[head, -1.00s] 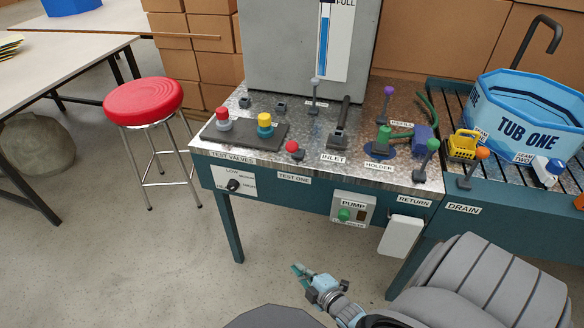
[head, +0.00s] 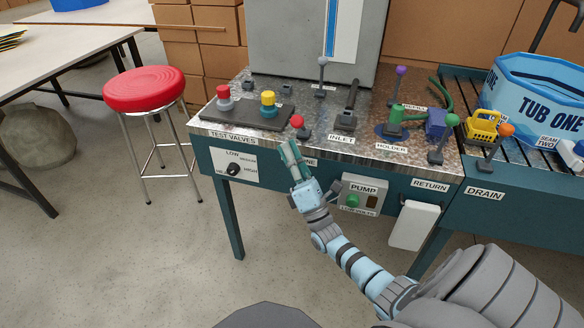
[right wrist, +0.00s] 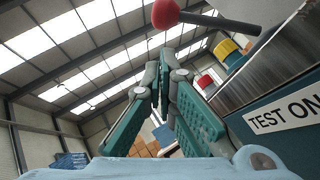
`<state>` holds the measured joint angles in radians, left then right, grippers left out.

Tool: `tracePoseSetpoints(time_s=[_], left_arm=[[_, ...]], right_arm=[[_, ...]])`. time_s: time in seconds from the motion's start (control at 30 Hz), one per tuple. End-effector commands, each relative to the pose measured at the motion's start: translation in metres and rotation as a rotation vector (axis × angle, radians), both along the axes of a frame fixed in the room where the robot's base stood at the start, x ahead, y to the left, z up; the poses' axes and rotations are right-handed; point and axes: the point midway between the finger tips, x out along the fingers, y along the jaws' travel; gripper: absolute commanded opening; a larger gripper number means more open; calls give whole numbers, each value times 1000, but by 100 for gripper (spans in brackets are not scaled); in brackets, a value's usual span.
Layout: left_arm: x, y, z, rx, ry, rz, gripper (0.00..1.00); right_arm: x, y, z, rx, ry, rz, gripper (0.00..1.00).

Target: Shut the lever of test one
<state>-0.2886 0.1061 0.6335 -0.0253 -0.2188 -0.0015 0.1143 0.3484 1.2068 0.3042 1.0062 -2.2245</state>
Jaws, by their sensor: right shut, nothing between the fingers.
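The test one lever is a short lever with a red ball knob (head: 297,121), standing on the front edge of the metal bench top. Its red ball also shows at the top of the right wrist view (right wrist: 166,13), with a dark rod running right. My right gripper (head: 287,149) is shut and empty, in front of the bench edge, just below and left of the red knob in the head view. It appears apart from the lever. The TEST ONE label (right wrist: 285,115) shows in the right wrist view; my gripper partly covers it in the head view. My left gripper is not in view.
Red and yellow test valves (head: 268,103) stand on a dark plate left of the lever. The inlet lever (head: 347,105) is to its right. The pump box (head: 360,195) sits on the bench front. A red stool (head: 145,84) stands at left. The floor before the bench is clear.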

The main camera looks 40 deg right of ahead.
Motion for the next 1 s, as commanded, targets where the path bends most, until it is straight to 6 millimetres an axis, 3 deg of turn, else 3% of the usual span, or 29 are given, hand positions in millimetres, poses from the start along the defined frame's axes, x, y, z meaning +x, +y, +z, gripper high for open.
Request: tracePoseSetpoints(time_s=[0.2,0.57,1.0], left_arm=[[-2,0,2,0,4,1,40],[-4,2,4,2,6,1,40],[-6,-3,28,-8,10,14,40]], right_arm=[[3,-10,16,0,1,1,0],[3,-9,16,2,2,1,0],[4,-11,25,57,39,0,0]])
